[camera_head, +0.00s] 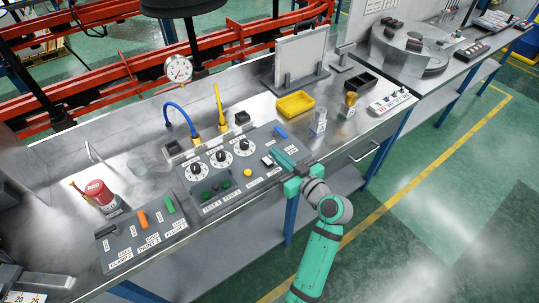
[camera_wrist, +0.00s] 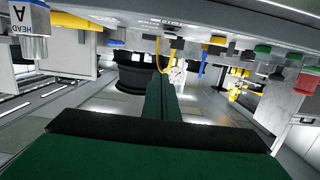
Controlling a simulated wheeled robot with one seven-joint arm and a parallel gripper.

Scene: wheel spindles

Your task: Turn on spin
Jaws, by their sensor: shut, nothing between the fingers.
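My gripper (camera_head: 277,156) is shut and empty at the right of this panel, beside that switch. I cannot tell whether it touches it. The shut fingers also show in the wrist view (camera_wrist: 161,98). The labels are too small to read surely, so I cannot tell which control is spin.
A blue hose and yellow nozzle rise behind the dials.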

